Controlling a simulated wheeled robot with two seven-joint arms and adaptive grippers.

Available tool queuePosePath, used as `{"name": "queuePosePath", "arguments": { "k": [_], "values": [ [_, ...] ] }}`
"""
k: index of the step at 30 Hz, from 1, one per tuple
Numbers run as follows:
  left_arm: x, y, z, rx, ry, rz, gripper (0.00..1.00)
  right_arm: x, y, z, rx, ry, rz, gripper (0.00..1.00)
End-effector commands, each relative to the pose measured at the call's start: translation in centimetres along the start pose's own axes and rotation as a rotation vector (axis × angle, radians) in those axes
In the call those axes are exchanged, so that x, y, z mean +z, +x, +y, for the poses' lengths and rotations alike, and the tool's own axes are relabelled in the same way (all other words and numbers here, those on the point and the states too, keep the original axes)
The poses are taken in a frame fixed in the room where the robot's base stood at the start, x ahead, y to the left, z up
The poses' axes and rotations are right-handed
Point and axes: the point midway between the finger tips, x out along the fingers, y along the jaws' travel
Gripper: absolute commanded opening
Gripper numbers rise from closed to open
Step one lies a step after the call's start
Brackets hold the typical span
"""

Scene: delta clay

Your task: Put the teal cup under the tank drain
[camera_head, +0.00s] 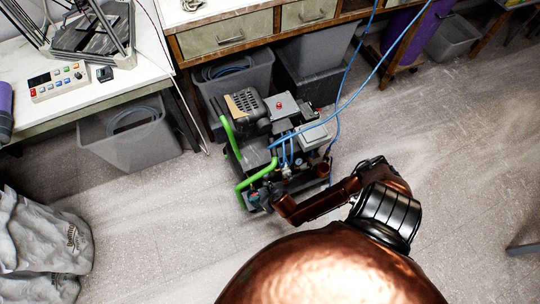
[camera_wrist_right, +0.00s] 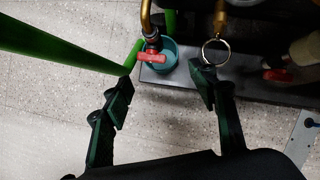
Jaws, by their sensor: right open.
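The teal cup (camera_wrist_right: 168,48) is in the right wrist view, seen from above, below the brass tank drain (camera_wrist_right: 148,18) with its red valve handle (camera_wrist_right: 151,58). The drain and handle hide part of the cup. I cannot tell how exactly the cup lines up with the outlet, or what it rests on. My right gripper (camera_wrist_right: 163,76) is open, its two dark fingers apart, one on each side below the cup in the picture, with nothing between the fingertips. In the head view my right arm reaches to the compressor (camera_head: 279,107); the cup does not show clearly there. My left gripper is out of view.
A green frame tube (camera_wrist_right: 60,40) runs close to my right gripper's left finger. A ring gauge (camera_wrist_right: 216,52) and another red handle (camera_wrist_right: 278,75) are to the right. Grey bins (camera_head: 130,140) stand under the benches. The floor (camera_head: 440,130) right of the compressor is open.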

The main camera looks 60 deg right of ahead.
Motion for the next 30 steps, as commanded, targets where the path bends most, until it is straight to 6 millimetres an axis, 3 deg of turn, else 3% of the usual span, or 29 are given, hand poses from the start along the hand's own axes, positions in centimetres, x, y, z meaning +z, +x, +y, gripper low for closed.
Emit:
{"name": "queuePosePath", "arguments": {
  "k": [8,11,14,18,24,27,30],
  "values": [
    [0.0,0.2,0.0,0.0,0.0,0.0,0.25,-0.2,-0.1,0.1,0.001,0.011,0.003,0.53],
    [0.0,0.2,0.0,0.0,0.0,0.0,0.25,-1.6,-0.9,1.3,0.005,0.136,0.026,0.53],
    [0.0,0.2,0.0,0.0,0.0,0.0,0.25,-4.4,-3.0,3.4,-0.004,0.459,0.084,0.53],
    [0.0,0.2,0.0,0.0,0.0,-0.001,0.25,-9.1,-8.0,5.0,-0.103,1.162,0.198,0.53],
    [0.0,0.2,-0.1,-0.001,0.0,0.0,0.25,-15.0,-15.8,2.1,-0.422,2.14,0.262,0.53],
    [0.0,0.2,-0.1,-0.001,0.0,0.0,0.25,-17.4,-19.2,-0.1,-0.59,2.482,0.229,0.53],
    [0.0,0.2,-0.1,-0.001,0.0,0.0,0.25,-19.1,-21.7,-1.6,-0.713,2.699,0.182,0.53]
  ]
}}
